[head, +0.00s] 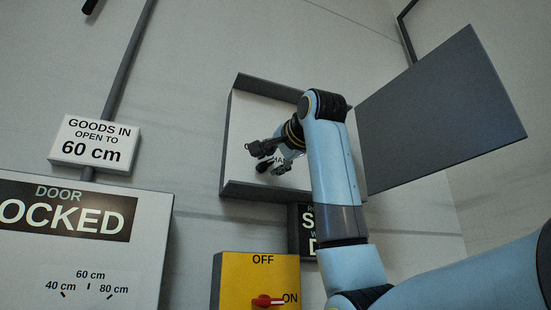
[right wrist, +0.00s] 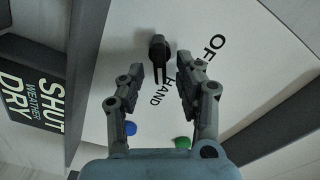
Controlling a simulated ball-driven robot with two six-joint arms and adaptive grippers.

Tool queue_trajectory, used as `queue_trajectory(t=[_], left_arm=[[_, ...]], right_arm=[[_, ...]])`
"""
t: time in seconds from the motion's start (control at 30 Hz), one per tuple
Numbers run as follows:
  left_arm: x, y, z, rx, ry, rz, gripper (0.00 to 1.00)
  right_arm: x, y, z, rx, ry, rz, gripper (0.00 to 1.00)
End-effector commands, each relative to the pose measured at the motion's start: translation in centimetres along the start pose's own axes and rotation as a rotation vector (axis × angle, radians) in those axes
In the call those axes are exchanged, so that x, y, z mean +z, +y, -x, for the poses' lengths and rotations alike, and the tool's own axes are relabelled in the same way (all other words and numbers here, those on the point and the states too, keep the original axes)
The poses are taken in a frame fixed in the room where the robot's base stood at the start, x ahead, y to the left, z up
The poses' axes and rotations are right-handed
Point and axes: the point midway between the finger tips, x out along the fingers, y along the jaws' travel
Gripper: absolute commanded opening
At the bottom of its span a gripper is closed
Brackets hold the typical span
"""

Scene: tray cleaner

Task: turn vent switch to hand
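The vent switch is a black knob (right wrist: 159,46) on a white panel (right wrist: 105,35) in the right wrist view. Its long narrow part runs down the picture, with the word HAND just right of its lower end and OF, cut off by a finger, to the upper right. My right gripper (right wrist: 161,72) is open, with one finger on each side of the knob's lower part. I cannot tell whether they touch it. In the head view my right gripper (head: 262,156) is in front of the open box (head: 240,120) and hides most of the knob. My left gripper is not in view.
The box's dark door (head: 440,110) stands open at the right. Below is a yellow switch box (head: 232,280) with a red handle (head: 266,301). A DOOR LOCKED panel (head: 150,270) and a GOODS IN sign (head: 95,145) are at left.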

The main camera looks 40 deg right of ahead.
Motion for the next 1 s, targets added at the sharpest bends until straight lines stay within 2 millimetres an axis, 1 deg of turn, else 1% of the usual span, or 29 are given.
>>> queue_trajectory(t=[0.07,0.17,0.4,0.5,0.6,0.77,1.0], left_arm=[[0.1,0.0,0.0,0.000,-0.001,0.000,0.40],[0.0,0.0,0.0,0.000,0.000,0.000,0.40],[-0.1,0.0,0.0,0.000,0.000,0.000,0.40],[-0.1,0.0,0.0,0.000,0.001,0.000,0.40],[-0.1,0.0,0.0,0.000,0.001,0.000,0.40],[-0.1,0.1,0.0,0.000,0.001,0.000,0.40],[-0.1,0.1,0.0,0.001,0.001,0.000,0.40]], right_arm=[[0.0,0.0,0.5,-0.001,0.001,0.000,0.35],[-0.1,-0.1,1.9,-0.003,0.002,0.000,0.35],[-0.1,-0.1,7.3,-0.005,0.003,0.000,0.35],[0.0,0.0,9.3,-0.004,0.002,0.000,0.35],[0.0,-0.1,10.7,-0.003,0.001,0.000,0.35],[0.0,0.0,11.8,0.000,0.000,0.000,0.35],[0.0,0.1,11.9,0.001,0.000,0.000,0.35]])
